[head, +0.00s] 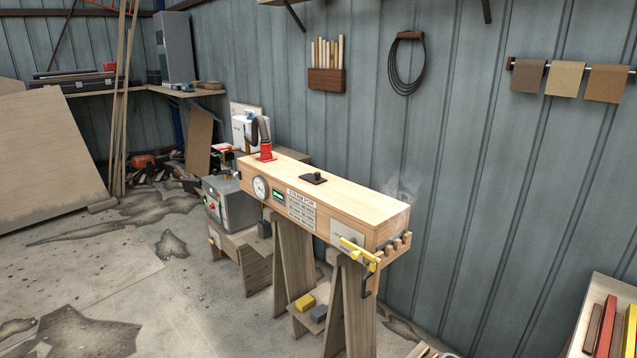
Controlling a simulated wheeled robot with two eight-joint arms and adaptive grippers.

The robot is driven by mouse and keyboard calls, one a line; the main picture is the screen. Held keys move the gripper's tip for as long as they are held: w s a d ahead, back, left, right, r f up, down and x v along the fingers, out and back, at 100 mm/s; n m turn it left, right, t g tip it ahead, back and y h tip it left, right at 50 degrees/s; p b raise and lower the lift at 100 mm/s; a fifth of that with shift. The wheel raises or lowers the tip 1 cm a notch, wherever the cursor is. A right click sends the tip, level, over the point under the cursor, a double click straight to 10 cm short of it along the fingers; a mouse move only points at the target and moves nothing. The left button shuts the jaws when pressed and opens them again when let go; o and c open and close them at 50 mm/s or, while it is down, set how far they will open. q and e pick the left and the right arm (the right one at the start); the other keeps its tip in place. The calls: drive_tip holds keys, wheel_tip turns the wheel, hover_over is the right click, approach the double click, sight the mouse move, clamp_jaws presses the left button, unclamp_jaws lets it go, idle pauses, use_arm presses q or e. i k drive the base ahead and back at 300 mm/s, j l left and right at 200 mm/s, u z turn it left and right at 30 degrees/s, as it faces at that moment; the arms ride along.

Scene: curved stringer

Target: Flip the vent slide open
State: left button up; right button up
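A long wooden steam box (355,195) stands on wooden trestles in the middle of the head view. A small black plate with a raised knob (314,177) lies on its top face; it looks like the vent slide, but I cannot tell its position clearly. The front face carries a round gauge (260,188), a small green display (279,196) and a printed sign (302,210). A yellow lever (358,250) is at the right end, by a pale plate (346,235). Faint steam (400,190) hangs over that end. Neither of my grippers is in view.
A red fitting with a dark hose (265,150) rises from the box's left end. A grey metal unit (232,203) stands to its left. A corrugated wall (450,150) is close behind. A tray of coloured bars (608,325) is at lower right. Floor at left is mostly open.

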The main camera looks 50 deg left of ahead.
sight(316, 178)
drive_tip(key=u, duration=1.85)
drive_tip(key=i+j, duration=0.35)
drive_tip(key=i, duration=0.15)
drive_tip(key=i+j, duration=0.35)
drive_tip(key=i, duration=0.2)
drive_tip(key=i+j, duration=0.3)
drive_tip(key=i, duration=0.2)
drive_tip(key=i+j+u, duration=0.1)
drive_tip(key=i+j, duration=0.25)
drive_tip(key=i, duration=0.15)
